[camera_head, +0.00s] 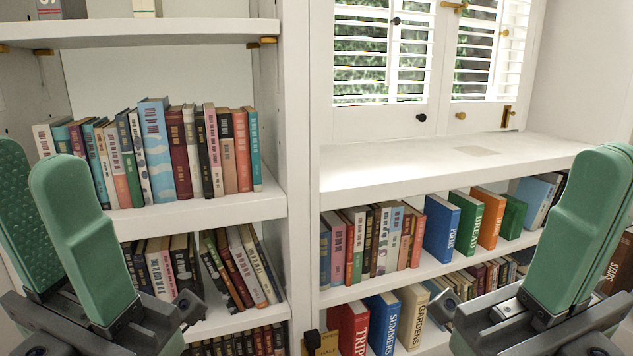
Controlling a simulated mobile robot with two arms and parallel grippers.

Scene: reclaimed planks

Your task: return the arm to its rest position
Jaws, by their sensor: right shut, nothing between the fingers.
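My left gripper (30,158) is at the left edge with its green fingers pointing up. Its two fingers stand apart, with the textured inner face of one showing, and no object is seen between them. My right gripper (607,152) is at the right edge, also pointing up, its green fingers shut together and empty. Both grippers are in front of a white bookcase (302,180) and hide parts of its shelves. Most of both arms is out of view.
Books fill the left shelves (230,207) and the lower right shelves. A blue book (440,228) and a green book (466,225) stand on the right. The white ledge (400,165) below the shuttered window (385,55) is bare. Open space lies between my grippers.

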